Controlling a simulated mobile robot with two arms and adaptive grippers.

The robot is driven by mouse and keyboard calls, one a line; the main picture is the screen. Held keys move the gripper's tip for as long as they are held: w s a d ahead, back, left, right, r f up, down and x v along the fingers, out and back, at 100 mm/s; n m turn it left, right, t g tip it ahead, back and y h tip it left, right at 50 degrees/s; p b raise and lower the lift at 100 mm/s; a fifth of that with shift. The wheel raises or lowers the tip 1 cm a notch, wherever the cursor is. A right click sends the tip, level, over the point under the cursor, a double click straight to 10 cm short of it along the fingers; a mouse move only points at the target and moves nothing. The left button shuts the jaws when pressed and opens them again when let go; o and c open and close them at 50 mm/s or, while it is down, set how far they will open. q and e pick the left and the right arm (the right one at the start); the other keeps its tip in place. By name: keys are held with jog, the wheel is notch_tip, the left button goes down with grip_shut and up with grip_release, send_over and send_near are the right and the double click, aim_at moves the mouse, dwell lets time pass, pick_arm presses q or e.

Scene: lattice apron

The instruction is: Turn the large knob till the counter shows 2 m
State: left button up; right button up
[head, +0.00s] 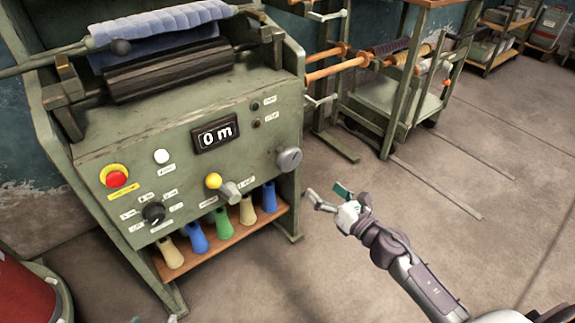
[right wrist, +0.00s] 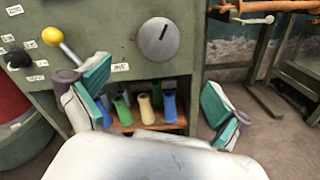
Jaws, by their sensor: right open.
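The green machine panel carries a counter (head: 215,133) that reads 0 m. The large knob (head: 289,159) is a grey disc with a dark slot mark, at the panel's lower right; in the right wrist view it also shows (right wrist: 159,39), above the gap between my fingers, its mark near upright. My right gripper (head: 335,198) is open and empty, in front of the machine and to the right of and below the knob, apart from it. Its two teal-padded fingers are spread wide in the right wrist view (right wrist: 158,103). A small tip at the head view's bottom edge may be my left gripper; its jaws cannot be made out.
A yellow-balled lever (head: 213,181), a black selector (head: 153,213) and a red stop button (head: 116,179) sit on the panel. Several coloured cones (head: 222,222) stand on the wooden shelf below. A wheeled rack (head: 390,110) stands behind right. The floor at right is clear.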

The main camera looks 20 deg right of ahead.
send_near(292, 162)
jog(key=x, duration=0.9)
jog(key=shift+w, duration=0.1)
pick_arm(q)
jog(key=shift+w+d+r+t+h+b, duration=0.15)
jog(key=shift+w+d+r+t, duration=0.15)
jog(key=shift+w+r+t, duration=0.4)
jog(key=shift+w+d+r+t+h+b, duration=0.15)
jog(key=shift+w+d+r+t, duration=0.1)
jog(key=shift+w+r+t, duration=0.4)
pick_arm(e)
jog(key=shift+w+a, duration=0.3)
jog(key=shift+w, duration=0.3)
pick_arm(q)
jog(key=shift+w, duration=0.15)
pick_arm(e)
jog(key=c, duration=1)
jog(key=shift+o, duration=0.2)
